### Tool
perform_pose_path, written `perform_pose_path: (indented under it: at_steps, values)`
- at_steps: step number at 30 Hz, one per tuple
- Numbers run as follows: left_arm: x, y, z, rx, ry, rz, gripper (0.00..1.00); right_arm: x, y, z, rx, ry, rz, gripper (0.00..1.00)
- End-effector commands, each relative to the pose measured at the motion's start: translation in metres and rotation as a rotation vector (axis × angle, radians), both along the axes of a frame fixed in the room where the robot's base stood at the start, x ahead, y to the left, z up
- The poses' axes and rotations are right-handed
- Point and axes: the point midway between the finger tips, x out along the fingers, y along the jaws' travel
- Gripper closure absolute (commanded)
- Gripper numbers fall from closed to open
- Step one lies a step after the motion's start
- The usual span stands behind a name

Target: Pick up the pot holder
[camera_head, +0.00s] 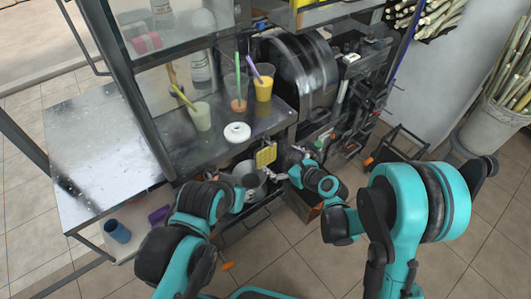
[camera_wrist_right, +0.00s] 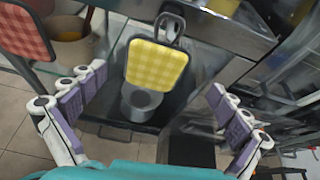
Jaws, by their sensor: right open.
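A yellow checked pot holder (camera_wrist_right: 157,66) hangs by its loop at the front of the metal press stand. It also shows in the head view (camera_head: 266,155) below the counter edge. My right gripper (camera_wrist_right: 155,88) is open and empty, its purple-padded fingers spread on either side of the pot holder and apart from it. In the head view the right gripper (camera_head: 285,172) is just right of and below the pot holder. My left gripper (camera_head: 243,192) is low, left of the pot holder; its jaws are too small and hidden to judge.
A red checked pot holder (camera_wrist_right: 24,32) hangs at the left of the wrist view. A grey metal vessel (camera_wrist_right: 140,104) stands behind and below the yellow one. Cups of juice and a white ring-shaped item (camera_head: 237,132) stand on the counter (camera_head: 215,149) above.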

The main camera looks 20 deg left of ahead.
Motion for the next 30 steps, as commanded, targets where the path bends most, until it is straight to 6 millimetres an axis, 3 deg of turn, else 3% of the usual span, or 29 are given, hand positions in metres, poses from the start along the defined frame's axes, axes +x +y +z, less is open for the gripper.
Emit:
perform_pose_path:
  at_steps: [13, 21, 28, 30]
  values:
    - [0.000, 0.000, -0.010, 0.000, 0.000, 0.000, 0.60, 0.021, 0.033, -0.020, 0.056, 0.043, -0.017, 0.00]
    - [0.000, 0.000, -0.025, 0.000, 0.000, 0.000, 0.60, 0.044, 0.062, -0.033, 0.054, 0.043, -0.017, 0.00]
    - [0.000, 0.000, -0.024, 0.000, 0.000, 0.000, 0.60, 0.046, 0.064, -0.032, 0.055, 0.044, -0.018, 0.00]
    - [0.000, 0.000, -0.024, 0.000, 0.000, 0.000, 0.60, 0.046, 0.064, -0.032, 0.055, 0.044, -0.018, 0.16]
